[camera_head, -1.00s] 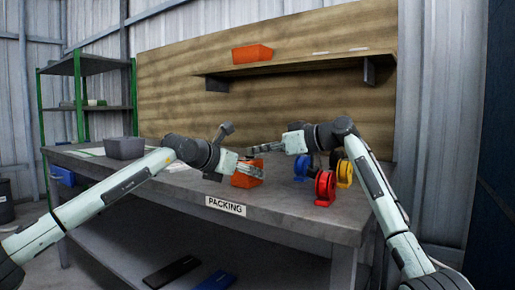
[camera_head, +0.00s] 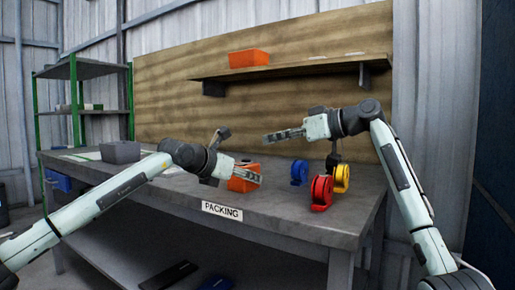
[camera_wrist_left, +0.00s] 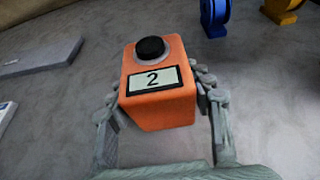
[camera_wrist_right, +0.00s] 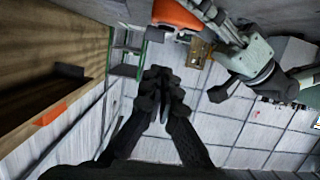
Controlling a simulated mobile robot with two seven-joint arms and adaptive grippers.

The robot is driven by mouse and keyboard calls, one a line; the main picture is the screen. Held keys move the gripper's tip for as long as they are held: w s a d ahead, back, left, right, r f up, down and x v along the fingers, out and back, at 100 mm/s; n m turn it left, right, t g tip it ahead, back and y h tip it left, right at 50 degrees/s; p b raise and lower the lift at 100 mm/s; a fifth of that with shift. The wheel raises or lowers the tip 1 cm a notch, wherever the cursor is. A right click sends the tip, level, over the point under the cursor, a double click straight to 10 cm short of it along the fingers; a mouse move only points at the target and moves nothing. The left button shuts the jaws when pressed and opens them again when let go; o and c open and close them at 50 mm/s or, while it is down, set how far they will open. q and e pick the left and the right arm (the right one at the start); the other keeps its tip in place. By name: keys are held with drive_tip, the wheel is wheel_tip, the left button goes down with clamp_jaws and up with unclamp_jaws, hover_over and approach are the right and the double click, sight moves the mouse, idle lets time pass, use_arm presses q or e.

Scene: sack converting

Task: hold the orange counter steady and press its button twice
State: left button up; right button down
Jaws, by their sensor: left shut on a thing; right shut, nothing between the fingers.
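The orange counter (camera_head: 245,178) stands on the workbench near its front edge. In the left wrist view the counter (camera_wrist_left: 158,100) has a black round button (camera_wrist_left: 151,48) on top and a display reading 2. My left gripper (camera_head: 246,172) is shut on the counter, with a finger on each side of it (camera_wrist_left: 160,97). My right gripper (camera_head: 268,138) is shut and empty, raised above and to the right of the counter, clear of the button. Its closed fingers (camera_wrist_right: 162,78) show in the right wrist view.
Red (camera_head: 321,192), yellow (camera_head: 341,177) and blue (camera_head: 299,172) tape reels stand right of the counter. A grey bin (camera_head: 120,152) sits at the bench's left. An orange bin (camera_head: 248,58) is on the wall shelf. A PACKING label (camera_head: 222,210) marks the front edge.

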drive_tip(key=v, duration=0.4)
drive_tip(key=shift+r, duration=0.1)
idle(0.4)
use_arm(q)
drive_tip(key=o, duration=1.3)
drive_tip(key=shift+o, duration=0.2)
